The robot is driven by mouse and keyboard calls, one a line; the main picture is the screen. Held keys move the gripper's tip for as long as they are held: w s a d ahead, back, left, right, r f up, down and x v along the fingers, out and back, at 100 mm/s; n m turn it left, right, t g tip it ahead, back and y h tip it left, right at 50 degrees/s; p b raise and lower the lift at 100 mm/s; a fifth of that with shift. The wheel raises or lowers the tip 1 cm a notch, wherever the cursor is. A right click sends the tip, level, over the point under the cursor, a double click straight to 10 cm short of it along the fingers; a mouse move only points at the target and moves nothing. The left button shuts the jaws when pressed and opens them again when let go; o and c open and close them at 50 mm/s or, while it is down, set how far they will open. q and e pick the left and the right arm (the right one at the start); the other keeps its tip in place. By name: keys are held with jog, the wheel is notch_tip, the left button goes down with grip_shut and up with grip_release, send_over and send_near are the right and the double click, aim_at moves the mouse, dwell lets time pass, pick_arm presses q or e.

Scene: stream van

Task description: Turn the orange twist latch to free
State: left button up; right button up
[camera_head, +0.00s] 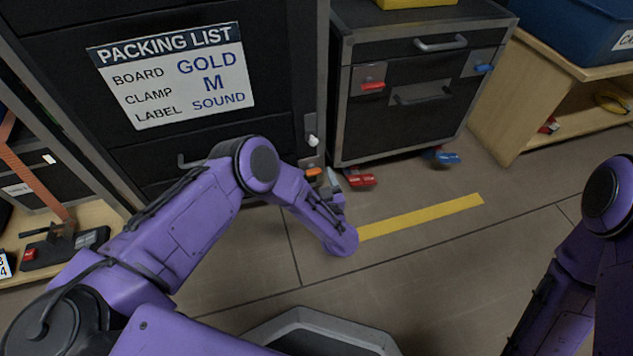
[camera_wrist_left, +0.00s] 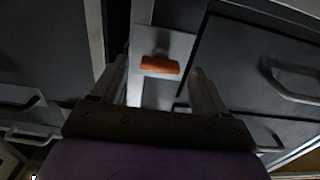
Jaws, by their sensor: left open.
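The orange twist latch (camera_head: 313,172) is a short bar on a light metal plate, low on the right edge of the dark cabinet. In the left wrist view the latch (camera_wrist_left: 160,65) lies roughly horizontal on its pale plate. My left gripper (camera_head: 325,185) is close in front of the latch, partly covering it in the head view. In the left wrist view its two fingers (camera_wrist_left: 158,82) are apart, one on each side of the latch, with nothing held between them. My right arm shows at the right edge of the head view, but its gripper is out of frame.
A white packing list (camera_head: 172,77) is on the dark cabinet. A wheeled drawer cart (camera_head: 425,120) with a red latch (camera_head: 373,86) and a blue latch (camera_head: 484,68) stands to the right. A wooden shelf (camera_head: 500,110) is farther right. The floor with a yellow strip (camera_head: 425,215) is clear.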

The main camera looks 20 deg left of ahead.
pick_arm(q)
jog(key=shift+w+a, duration=0.15)
jog(key=shift+w, duration=0.1)
pick_arm(e)
jog(key=shift+s, duration=0.2)
pick_arm(q)
jog(key=c, duration=1.1)
jog(key=shift+o, duration=0.2)
jog(key=shift+r+n, duration=0.1)
jog(key=shift+n, duration=0.3)
pick_arm(e)
jog(key=shift+w, duration=0.15)
pick_arm(q)
jog(key=n+p, duration=0.1)
jog(key=n, duration=0.2)
jog(key=n+p, duration=0.1)
jog(key=n, duration=0.3)
jog(key=shift+s+a+n, duration=0.1)
jog(key=shift+n, duration=0.2)
jog(key=n, duration=0.9)
jog(key=shift+f, duration=0.25)
pick_arm(e)
jog(key=w+m+t, duration=0.1)
jog(key=w+t, duration=0.1)
jog(key=shift+w+a+r+m, duration=0.2)
jog(key=shift+w+r+m, duration=0.15)
jog(key=shift+m, duration=0.05)
pick_arm(q)
jog(key=shift+n, duration=0.4)
